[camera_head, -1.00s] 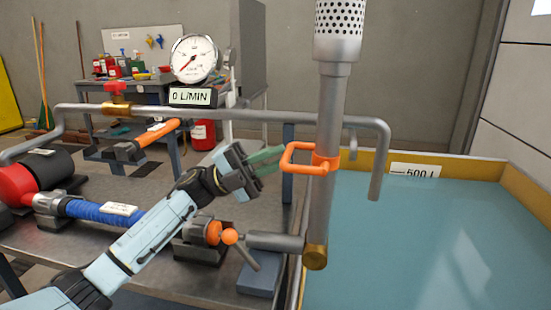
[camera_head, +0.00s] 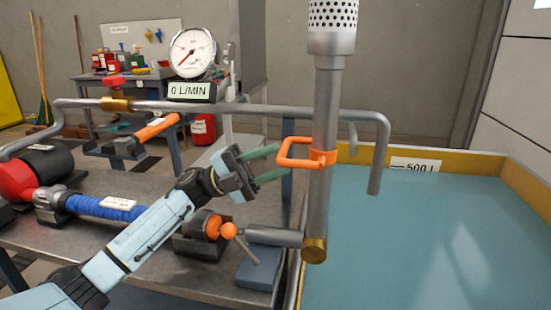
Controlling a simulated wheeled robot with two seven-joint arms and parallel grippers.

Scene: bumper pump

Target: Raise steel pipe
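The steel pipe (camera_head: 322,110) stands upright at the tank's near left corner, with a perforated strainer (camera_head: 333,15) on top and a brass end (camera_head: 314,249) at the bottom. An orange handle (camera_head: 297,164) is clamped around it and sticks out to the left. My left gripper (camera_head: 273,163) is just left of the handle, its green fingers spread apart and pointing at it. The fingertips look close to the handle; I cannot tell whether they touch it. Nothing is between the fingers. My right gripper is out of view.
A tank of water (camera_head: 420,240) with a yellow rim fills the right. A horizontal outlet pipe (camera_head: 280,110) crosses behind the steel pipe. The metal bench (camera_head: 150,255) holds a pump with a blue hose (camera_head: 100,207) and an orange-knobbed valve (camera_head: 228,230). A gauge (camera_head: 192,53) reads near zero.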

